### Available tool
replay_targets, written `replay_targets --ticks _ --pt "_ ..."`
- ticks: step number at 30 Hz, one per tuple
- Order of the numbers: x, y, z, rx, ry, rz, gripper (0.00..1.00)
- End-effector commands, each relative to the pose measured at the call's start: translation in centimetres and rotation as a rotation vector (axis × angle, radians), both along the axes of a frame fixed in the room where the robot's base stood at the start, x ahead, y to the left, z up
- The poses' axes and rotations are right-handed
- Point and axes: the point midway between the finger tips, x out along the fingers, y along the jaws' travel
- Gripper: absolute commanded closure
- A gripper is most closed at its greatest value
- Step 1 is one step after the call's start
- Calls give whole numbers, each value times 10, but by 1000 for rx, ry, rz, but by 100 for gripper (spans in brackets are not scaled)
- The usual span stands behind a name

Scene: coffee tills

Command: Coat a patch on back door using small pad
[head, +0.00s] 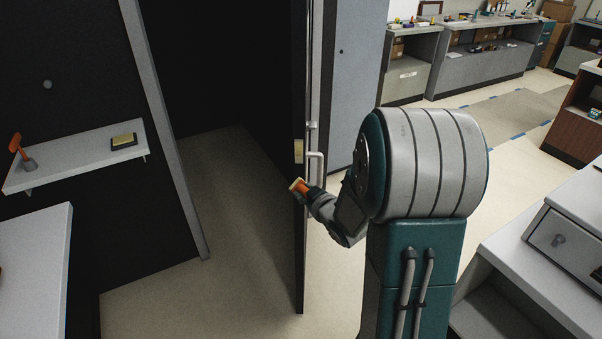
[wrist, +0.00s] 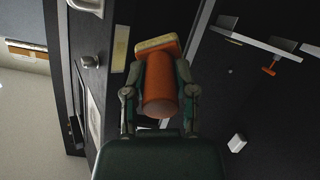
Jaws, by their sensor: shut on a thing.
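The small pad has an orange handle (wrist: 162,85) and a tan pad face (wrist: 156,43); in the head view its orange part (head: 303,187) shows beside the door edge. My gripper (wrist: 160,92) is shut on the orange handle, one finger on each side. The dark door (head: 300,240) stands open, seen nearly edge-on in the head view. A tan rectangular patch (wrist: 120,48) is on the door, just left of the pad in the wrist view; it also shows in the head view (head: 298,150). I cannot tell whether the pad touches the door.
A pull handle (head: 316,170) sticks out from the door. A wall shelf (head: 75,152) at left bears a yellow-and-black block (head: 124,140) and an orange tool (head: 16,147) in a grey holder. A white counter (head: 35,255) stands below it. Floor in the doorway is clear.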

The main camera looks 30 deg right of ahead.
Motion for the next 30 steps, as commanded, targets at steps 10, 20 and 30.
replay_targets --ticks 10,20,30 --pt "12 -7 0 0 0 0 100" --pt "42 -24 0 0 0 0 100" --pt "67 -39 0 -1 -1 1 100"
